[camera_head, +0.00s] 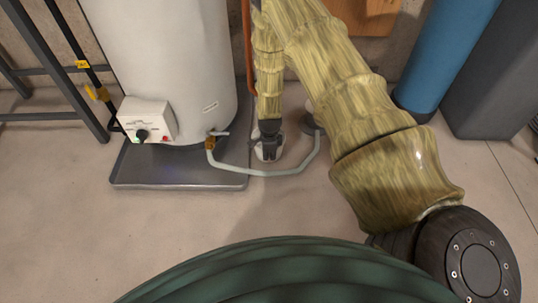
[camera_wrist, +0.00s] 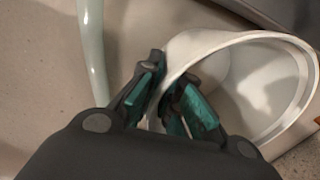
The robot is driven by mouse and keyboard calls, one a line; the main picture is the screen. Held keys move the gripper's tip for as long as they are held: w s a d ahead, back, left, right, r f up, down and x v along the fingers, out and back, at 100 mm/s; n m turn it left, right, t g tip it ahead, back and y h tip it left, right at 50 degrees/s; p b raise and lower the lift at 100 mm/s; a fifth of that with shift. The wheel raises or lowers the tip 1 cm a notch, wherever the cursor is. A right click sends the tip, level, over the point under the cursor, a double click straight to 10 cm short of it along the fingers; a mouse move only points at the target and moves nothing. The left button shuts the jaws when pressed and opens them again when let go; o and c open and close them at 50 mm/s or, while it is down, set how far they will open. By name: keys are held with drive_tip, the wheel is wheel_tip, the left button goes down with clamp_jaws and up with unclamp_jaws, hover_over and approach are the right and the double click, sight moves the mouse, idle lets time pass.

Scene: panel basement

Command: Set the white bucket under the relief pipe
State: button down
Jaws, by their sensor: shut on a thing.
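The white bucket (camera_wrist: 203,38) shows in the wrist view with its round mouth toward the camera. My gripper (camera_wrist: 165,95) is shut on its near-left rim, one finger inside and one outside. In the head view my gripper (camera_head: 268,140) points down beside the heater, and only a little of the white bucket (camera_head: 259,154) shows around the fingertips. A copper-coloured pipe (camera_head: 247,45), seemingly the relief pipe, runs down the heater's right side. Its lower end is hidden behind my arm. I cannot tell whether the bucket touches the floor.
The white water heater (camera_head: 165,60) stands in a grey drip tray (camera_head: 180,180). A pale hose (camera_head: 265,172) runs from its drain valve (camera_head: 211,141) across the floor, past the bucket. A blue cylinder (camera_head: 445,55) and grey box (camera_head: 500,90) stand right. A black frame (camera_head: 60,75) stands left.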

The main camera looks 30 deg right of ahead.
drive_tip(key=c, duration=1.6)
unclamp_jaws()
drive_tip(key=r+p, duration=0.2)
drive_tip(key=r, duration=0.2)
drive_tip(key=r+p, duration=0.2)
drive_tip(key=r, duration=0.2)
drive_tip(key=s+r+p, duration=0.1)
drive_tip(key=r+p, duration=0.1)
drive_tip(key=r, duration=0.2)
drive_tip(key=shift+a, duration=0.25)
drive_tip(key=s+a+n, duration=0.5)
drive_tip(key=s+n, duration=0.2)
drive_tip(key=s, duration=0.5)
drive_tip(key=s+a+f+n, duration=0.1)
drive_tip(key=s+a+n, duration=0.4)
drive_tip(key=s+n, duration=0.3)
drive_tip(key=s+a+n, duration=0.5)
drive_tip(key=s+n, duration=0.3)
drive_tip(key=s, duration=0.7)
drive_tip(key=shift+s+a+f+g, duration=0.15)
drive_tip(key=shift+s+f+g, duration=0.2)
drive_tip(key=shift+g, duration=0.05)
